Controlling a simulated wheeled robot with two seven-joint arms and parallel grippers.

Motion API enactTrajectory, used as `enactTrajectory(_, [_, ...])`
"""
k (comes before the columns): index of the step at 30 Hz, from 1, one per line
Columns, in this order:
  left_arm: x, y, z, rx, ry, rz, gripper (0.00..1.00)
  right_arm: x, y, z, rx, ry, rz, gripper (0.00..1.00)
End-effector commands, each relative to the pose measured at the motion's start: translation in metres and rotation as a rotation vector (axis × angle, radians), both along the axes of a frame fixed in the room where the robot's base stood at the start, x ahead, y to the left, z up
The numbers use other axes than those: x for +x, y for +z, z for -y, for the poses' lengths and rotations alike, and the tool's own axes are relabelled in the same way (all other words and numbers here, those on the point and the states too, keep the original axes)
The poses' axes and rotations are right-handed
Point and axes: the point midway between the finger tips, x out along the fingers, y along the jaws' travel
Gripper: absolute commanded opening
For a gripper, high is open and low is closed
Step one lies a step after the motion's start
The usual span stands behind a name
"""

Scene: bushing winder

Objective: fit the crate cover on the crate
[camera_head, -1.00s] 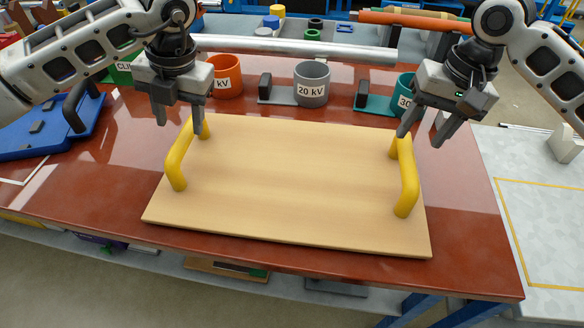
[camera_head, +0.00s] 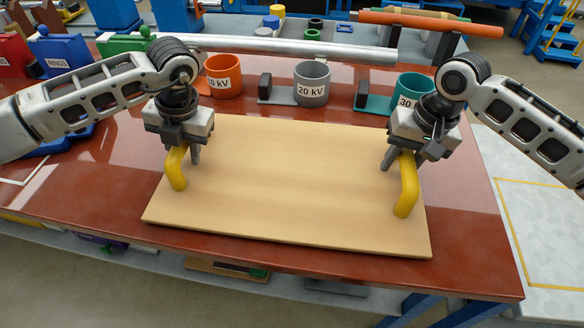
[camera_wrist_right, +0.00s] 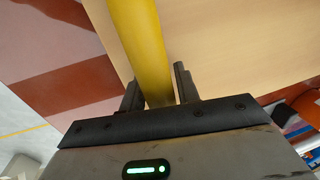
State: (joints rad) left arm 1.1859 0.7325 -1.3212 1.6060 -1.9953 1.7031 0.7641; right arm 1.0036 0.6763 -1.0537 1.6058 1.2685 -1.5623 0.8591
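The crate cover (camera_head: 290,190), a flat pale wooden board with a yellow handle near each end, lies on the red-brown table. My left gripper (camera_head: 181,157) is down at the left yellow handle (camera_head: 176,172), its visible finger standing apart from the handle. My right gripper (camera_head: 404,160) is down at the right yellow handle (camera_head: 406,190). In the right wrist view this handle (camera_wrist_right: 142,45) runs between the two open fingers, with a gap on the right-hand side. I cannot make out a crate; whatever is under the cover is hidden.
Behind the cover stand an orange cup (camera_head: 224,80), a grey cup (camera_head: 312,83) marked 20 kV and a teal cup (camera_head: 414,88). A long metal bar (camera_head: 300,48) lies behind them. Bare red-brown table (camera_head: 470,240) shows right of the cover.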

Motion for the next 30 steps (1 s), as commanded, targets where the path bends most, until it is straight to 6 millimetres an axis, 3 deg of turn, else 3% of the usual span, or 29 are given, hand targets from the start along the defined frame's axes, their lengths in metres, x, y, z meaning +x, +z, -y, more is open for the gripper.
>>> enactTrajectory(1, [0.0, 0.0, 0.0, 0.0, 0.0, 0.0, 0.17, 0.0, 0.0, 0.0, 0.0, 0.0, 0.0, 0.17])
enactTrajectory(3, [0.0, 0.0, 0.0, 0.0, 0.0, 0.0, 0.0, 0.0, 0.0, 0.0, 0.0, 0.0, 0.0, 0.0])
enactTrajectory(17, [0.001, 0.006, 0.0, 0.0, 0.0, 0.003, 0.0, 0.001, 0.006, 0.0, 0.001, -0.001, 0.003, 0.0])
enactTrajectory(30, [0.001, 0.046, 0.0, 0.0, 0.0, 0.003, 0.0, 0.001, 0.046, 0.0, 0.001, -0.001, 0.003, 0.0])
